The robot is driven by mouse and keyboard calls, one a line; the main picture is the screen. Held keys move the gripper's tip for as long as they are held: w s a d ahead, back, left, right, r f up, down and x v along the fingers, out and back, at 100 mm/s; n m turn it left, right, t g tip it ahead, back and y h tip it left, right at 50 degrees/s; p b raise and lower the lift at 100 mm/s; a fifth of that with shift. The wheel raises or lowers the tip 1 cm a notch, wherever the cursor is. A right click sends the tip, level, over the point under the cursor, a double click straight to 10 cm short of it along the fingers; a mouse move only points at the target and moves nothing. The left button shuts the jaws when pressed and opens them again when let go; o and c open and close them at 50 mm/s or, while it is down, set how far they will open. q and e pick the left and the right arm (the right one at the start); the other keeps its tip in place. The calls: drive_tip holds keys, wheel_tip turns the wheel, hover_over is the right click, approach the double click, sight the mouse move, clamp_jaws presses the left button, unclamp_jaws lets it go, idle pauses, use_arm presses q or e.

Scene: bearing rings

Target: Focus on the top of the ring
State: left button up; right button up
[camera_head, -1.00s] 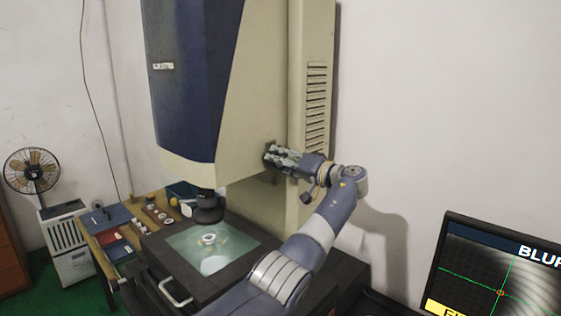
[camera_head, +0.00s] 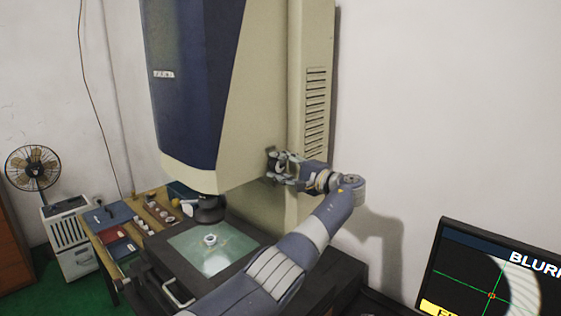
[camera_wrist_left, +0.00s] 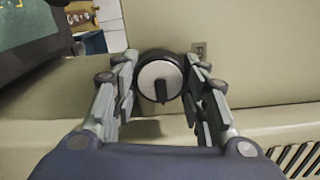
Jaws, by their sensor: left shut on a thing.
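The small pale ring (camera_head: 210,240) stands on the glass stage (camera_head: 237,246) below the dark lens (camera_head: 209,211) of the tall measuring machine. My left gripper (camera_head: 273,163) is at the side of the machine's beige column. In the left wrist view its fingers (camera_wrist_left: 160,84) are shut on a round focus knob (camera_wrist_left: 159,70) with a black rim, a silver face and a dark bar across it. The monitor (camera_head: 492,275) shows green crosshairs, a bright striped curved band at right and a cut-off word starting "BLUR". My right gripper is out of view.
A wooden side table (camera_head: 112,262) left of the stage holds a blue tray (camera_head: 108,216), a red tray (camera_head: 112,234) and several small rings. A fan (camera_head: 33,167) stands on a white cabinet further left. A metal handle (camera_head: 178,294) sticks out at the stage's front.

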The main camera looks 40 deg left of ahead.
use_arm(q)
drive_tip(key=shift+r+m+p, duration=0.15)
drive_tip(key=shift+m+p, duration=0.45)
drive_tip(key=shift+m, duration=0.5)
drive_tip(key=o, duration=1.1)
drive_tip(key=shift+w+f, duration=0.1)
drive_tip(key=shift+f, duration=0.1)
drive_tip(key=shift+d, duration=0.1)
drive_tip(key=d, duration=1.1)
drive_tip(key=shift+s+d, duration=0.2)
drive_tip(key=shift+d, duration=0.2)
